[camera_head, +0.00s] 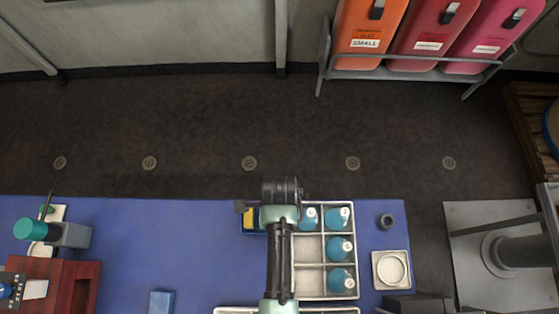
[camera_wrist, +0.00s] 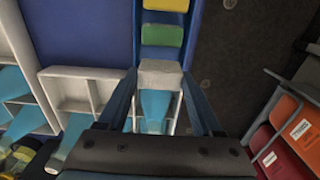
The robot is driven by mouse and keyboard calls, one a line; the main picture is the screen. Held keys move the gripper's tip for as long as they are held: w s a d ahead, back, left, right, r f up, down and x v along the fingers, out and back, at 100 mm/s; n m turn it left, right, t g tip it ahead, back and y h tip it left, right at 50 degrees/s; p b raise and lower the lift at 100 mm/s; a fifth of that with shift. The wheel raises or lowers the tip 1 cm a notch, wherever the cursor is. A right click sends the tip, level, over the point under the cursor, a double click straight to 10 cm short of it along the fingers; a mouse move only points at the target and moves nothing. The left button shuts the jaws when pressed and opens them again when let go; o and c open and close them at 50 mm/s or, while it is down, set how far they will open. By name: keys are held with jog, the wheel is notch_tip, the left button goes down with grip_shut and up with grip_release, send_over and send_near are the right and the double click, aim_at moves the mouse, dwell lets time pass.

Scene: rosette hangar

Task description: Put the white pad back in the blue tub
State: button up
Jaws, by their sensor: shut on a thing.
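The white pad (camera_wrist: 160,74) is between my gripper's fingertips (camera_wrist: 160,80) in the wrist view, and the fingers are shut on it. The blue tub (camera_wrist: 196,22) stretches away just beyond the pad, with a yellow pad (camera_wrist: 165,5) and a green pad (camera_wrist: 162,35) in it. The white pad lines up with the tub's near end; I cannot tell whether it is above the tub or inside it. In the head view my gripper (camera_head: 244,206) is over the table's back edge, hiding most of the tub. Only a yellow pad (camera_head: 249,221) and a bit of blue wall show there.
A white divided crate (camera_head: 356,250) with several blue bottles (camera_head: 340,250) stands right beside the tub. A dark ring (camera_head: 386,221) and a white square dish (camera_head: 391,270) lie further right. A blue block (camera_head: 161,302) lies front left.

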jog(key=shift+f, duration=2)
jog(key=shift+f, duration=0.1)
jog(key=o, duration=1.2)
